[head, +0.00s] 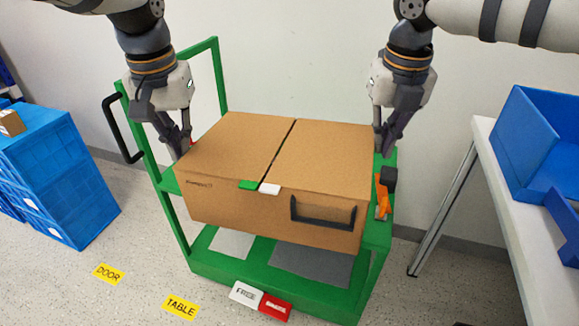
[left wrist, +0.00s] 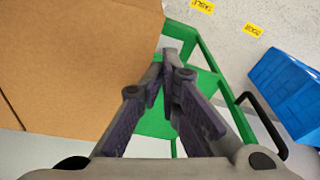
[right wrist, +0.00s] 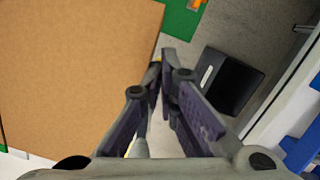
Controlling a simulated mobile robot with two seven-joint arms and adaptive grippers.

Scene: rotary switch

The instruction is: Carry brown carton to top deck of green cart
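The brown carton (head: 320,160), with a dark center seam and a black front handle, is at the top deck of the green cart (head: 378,232). Its front lower edge hides the deck's front edge; I cannot tell whether it rests on the deck or is slightly above. My left gripper (head: 184,150) is at its left side; fingertips are together in the left wrist view (left wrist: 168,52). My right gripper (head: 379,150) is at its right side; fingertips are together in the right wrist view (right wrist: 163,66). Neither gripper has carton between its fingers. The carton's underside is hidden.
Blue crates (head: 65,175) are stacked at left. A white table (head: 515,215) with a blue bin (head: 530,140) is at right. An orange lever (head: 382,195) is on the cart's right side. Floor labels read DOOR (head: 109,273) and TABLE (head: 181,307).

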